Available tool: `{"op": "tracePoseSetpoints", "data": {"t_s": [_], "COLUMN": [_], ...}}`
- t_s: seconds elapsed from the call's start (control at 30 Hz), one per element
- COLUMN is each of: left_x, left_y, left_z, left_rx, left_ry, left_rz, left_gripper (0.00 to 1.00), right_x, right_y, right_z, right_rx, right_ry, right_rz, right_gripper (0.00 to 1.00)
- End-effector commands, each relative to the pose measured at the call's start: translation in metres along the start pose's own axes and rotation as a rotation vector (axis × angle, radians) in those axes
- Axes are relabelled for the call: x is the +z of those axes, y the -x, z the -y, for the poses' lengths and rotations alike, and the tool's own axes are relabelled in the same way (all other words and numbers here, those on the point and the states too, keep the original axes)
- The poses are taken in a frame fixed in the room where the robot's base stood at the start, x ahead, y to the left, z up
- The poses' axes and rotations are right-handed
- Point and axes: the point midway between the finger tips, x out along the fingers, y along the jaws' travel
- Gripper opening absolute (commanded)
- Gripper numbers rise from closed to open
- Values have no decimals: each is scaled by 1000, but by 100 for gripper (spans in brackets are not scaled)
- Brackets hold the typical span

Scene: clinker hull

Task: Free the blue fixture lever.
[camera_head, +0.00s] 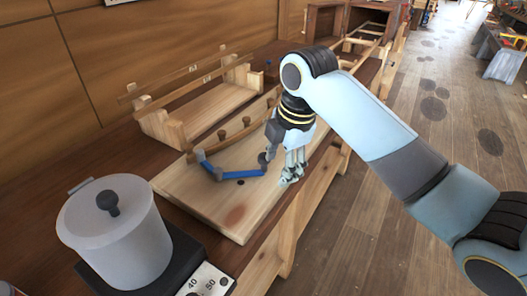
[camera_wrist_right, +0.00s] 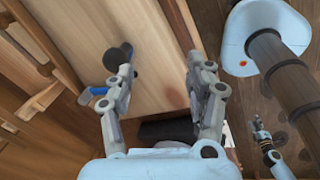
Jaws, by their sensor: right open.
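The blue fixture lever (camera_head: 222,172) lies low over the pale wooden board, with a dark knob (camera_head: 263,160) at its right end. In the right wrist view, the dark knob (camera_wrist_right: 118,54) shows just beyond the left finger, and part of the blue lever (camera_wrist_right: 93,94) shows left of that finger. My right gripper (camera_head: 291,178) points down just right of the knob, apart from the lever. In the wrist view, my right gripper (camera_wrist_right: 165,75) is open, with only bare board between its fingers. What seems to be my left gripper (camera_wrist_right: 262,130) shows small at the wrist view's lower right; its jaws are unclear.
The pale board (camera_head: 215,205) lies on the bench, with a curved wooden strip with pegs (camera_head: 221,134) behind the lever. A wooden frame (camera_head: 200,112) stands farther back. A lidded pot (camera_head: 115,235) stands on a dark base at front left. Open floor (camera_head: 345,235) lies right of the bench.

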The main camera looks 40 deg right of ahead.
Motion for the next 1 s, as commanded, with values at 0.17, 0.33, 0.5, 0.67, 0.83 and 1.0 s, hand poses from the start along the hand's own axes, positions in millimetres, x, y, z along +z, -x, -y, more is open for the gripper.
{"op": "tracePoseSetpoints", "data": {"t_s": [0.17, 0.33, 0.5, 0.67, 0.83, 1.0], "left_x": [-8, -13, -14, -14, -13, -13], "left_y": [9, 12, 13, 14, 14, 14], "left_z": [1, 1, 1, 1, 1, 1], "left_rx": [0, 0, 0, 0, 0, 0], "left_ry": [0, 1, 1, 1, 1, 1], "left_rz": [-10, -18, -19, -19, -18, -18], "left_gripper": [40, 40, 40, 40, 40, 40], "right_x": [3, 3, 2, 1, 0, 0], "right_y": [37, 51, 30, -3, -33, -50], "right_z": [-41, -57, -56, -55, -55, -55], "right_rx": [-8, -17, -20, -20, -18, -17], "right_ry": [280, 435, 452, 451, 450, 450], "right_rz": [-21, -37, -42, -41, -40, -38], "right_gripper": [55, 55, 55, 55, 55, 55]}}
